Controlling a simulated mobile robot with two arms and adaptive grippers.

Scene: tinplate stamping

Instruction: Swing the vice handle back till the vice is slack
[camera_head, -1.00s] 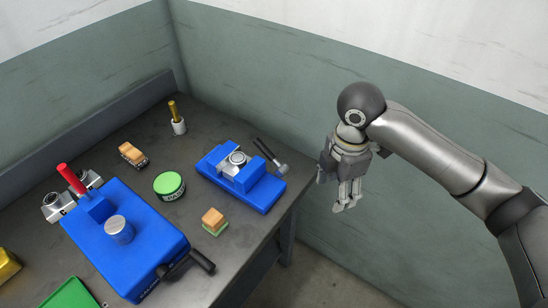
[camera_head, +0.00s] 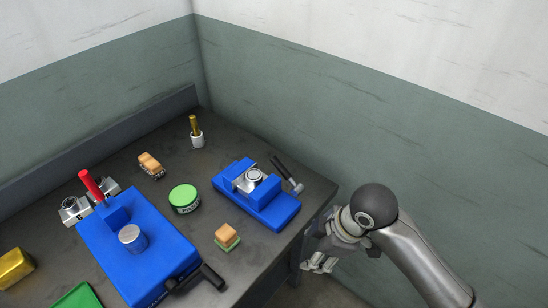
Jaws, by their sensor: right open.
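The blue vice (camera_head: 270,212) sits near the right edge of the table, with a round metal piece (camera_head: 254,176) between its jaws. Its handle (camera_head: 284,171) is a dark bar with a metal end, slanting at the vice's back right side. I cannot tell from the picture how tight the jaws are. My right gripper (camera_head: 318,263) is open and empty, beyond the table's right edge, below and to the right of the vice, apart from the handle. My left gripper is not in view.
A larger blue stamping press (camera_head: 150,262) with a red lever (camera_head: 91,184) and black handle (camera_head: 210,277) stands at the left. Walls close off the back.

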